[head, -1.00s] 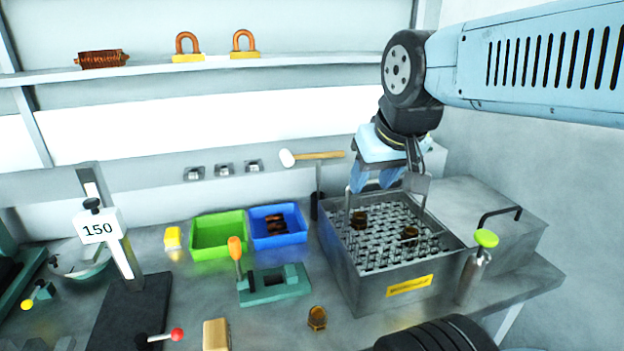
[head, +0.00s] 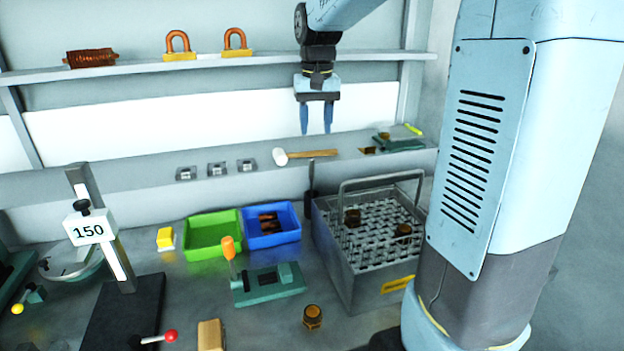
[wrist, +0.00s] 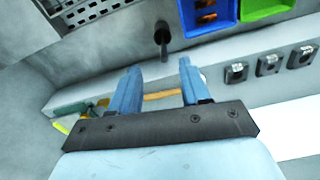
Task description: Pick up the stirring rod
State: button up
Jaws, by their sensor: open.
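A thin dark upright rod (head: 311,178), which looks like the stirring rod, stands in a dark holder (head: 309,205) just left of the metal tank. In the wrist view the dark rod (wrist: 163,36) shows beyond my fingertips, near the top middle. My gripper (head: 316,132) is open and empty, with its blue fingers pointing down. In the head picture it appears above the rod, in front of the white wall panel. In the wrist view the open fingers (wrist: 158,68) are apart, with the ledge and mallet handle seen between them.
A metal tank (head: 362,290) with a raised-handle wire basket (head: 385,184) stands right of the rod. A blue bin (head: 285,240) and green bin (head: 205,254) stand to its left. A mallet (head: 310,154) lies on the ledge behind.

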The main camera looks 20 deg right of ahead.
aim_at(312, 181)
jog(key=shift+g, duration=0.4)
jog(key=w, duration=0.1)
jog(key=w+f, duration=0.1)
jog(key=w, duration=0.2)
jog(key=shift+f, duration=0.25)
jog(key=shift+w+f, duration=0.1)
jog(key=shift+f, duration=0.1)
notch_tip(312, 181, down, 14)
jog(key=shift+d+r, duration=0.15)
jog(key=shift+r, duration=0.05)
grip_shut()
